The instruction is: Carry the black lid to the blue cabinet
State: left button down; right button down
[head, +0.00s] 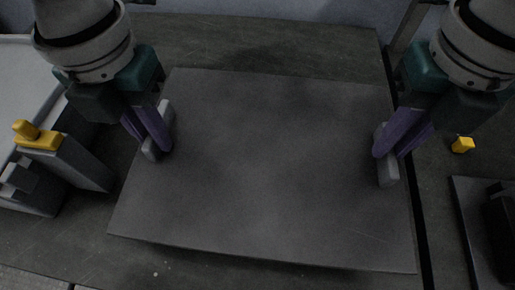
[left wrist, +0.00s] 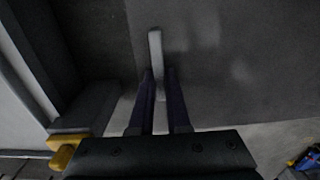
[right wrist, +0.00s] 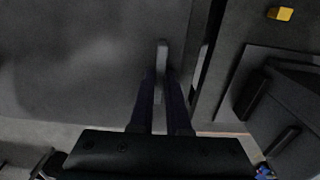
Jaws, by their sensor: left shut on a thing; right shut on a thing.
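The black lid (head: 265,170) is a wide, flat dark panel that fills the middle of the head view, with a grey handle near its left and right edges. My left gripper (head: 163,150) is shut on the left handle, which shows between the purple fingers in the left wrist view (left wrist: 157,60). My right gripper (head: 382,154) is shut on the right handle, also seen between the fingers in the right wrist view (right wrist: 162,58). The lid looks roughly level; whether it is clear of the surface under it I cannot tell. I cannot make out the blue cabinet.
A grey block with a yellow top (head: 40,137) stands close to the lid's left side. A small yellow piece (head: 462,145) lies to the right, above a dark plate with a black part (head: 470,205). A pale tray-like edge (head: 25,75) is at far left.

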aim_at(165, 154)
pick_arm(q)
jog(key=shift+f, duration=0.15)
pick_arm(e)
jog(key=shift+f, duration=0.15)
